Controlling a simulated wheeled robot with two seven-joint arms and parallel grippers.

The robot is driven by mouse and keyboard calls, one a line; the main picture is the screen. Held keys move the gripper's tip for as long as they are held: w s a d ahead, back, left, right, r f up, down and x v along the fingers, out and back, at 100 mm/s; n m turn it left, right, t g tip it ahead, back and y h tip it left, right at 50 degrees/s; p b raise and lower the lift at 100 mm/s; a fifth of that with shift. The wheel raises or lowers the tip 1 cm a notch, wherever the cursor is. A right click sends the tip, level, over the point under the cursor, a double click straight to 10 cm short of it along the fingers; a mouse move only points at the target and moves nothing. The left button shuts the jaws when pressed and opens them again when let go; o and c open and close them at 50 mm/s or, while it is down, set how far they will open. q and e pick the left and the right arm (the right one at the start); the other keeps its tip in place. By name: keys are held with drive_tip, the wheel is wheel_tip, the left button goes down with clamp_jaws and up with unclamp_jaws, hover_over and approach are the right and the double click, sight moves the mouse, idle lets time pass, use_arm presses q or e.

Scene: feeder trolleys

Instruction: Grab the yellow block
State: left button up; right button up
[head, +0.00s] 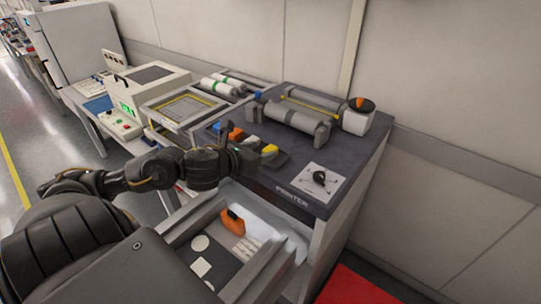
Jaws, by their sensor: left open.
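The yellow block (270,151) sits at the right end of a short row of coloured blocks on the dark trolley top (337,163). My left gripper (238,155) reaches in from the left, close to the front of the row and just left of the yellow block. It is open, and the yellow block shows clear of it. The small size hides the exact gap between them. My right gripper is out of the picture.
A blue block (217,127), an orange block (236,134) and a white block (250,140) share the row. Grey rollers (295,119) lie behind. A white card (318,184) with a black knob lies right. An open drawer (262,275) below holds an orange piece (232,222).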

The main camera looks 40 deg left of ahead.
sight(270, 148)
use_arm(q)
drive_tip(key=shift+d+f+p+x, duration=0.1)
drive_tip(key=shift+f+p+x, duration=0.1)
drive_tip(key=shift+x, duration=0.7)
drive_tip(key=shift+d+f+p+x, duration=0.1)
drive_tip(key=shift+p+x, duration=0.05)
drive_tip(key=shift+x, duration=0.7)
drive_tip(key=shift+d+f+p+x, duration=0.1)
drive_tip(key=shift+p+x, duration=0.1)
drive_tip(key=shift+x, duration=0.7)
drive_tip(key=shift+s+a, duration=0.1)
drive_tip(key=shift+s, duration=0.1)
drive_tip(key=c, duration=1.1)
drive_tip(key=shift+o, duration=0.2)
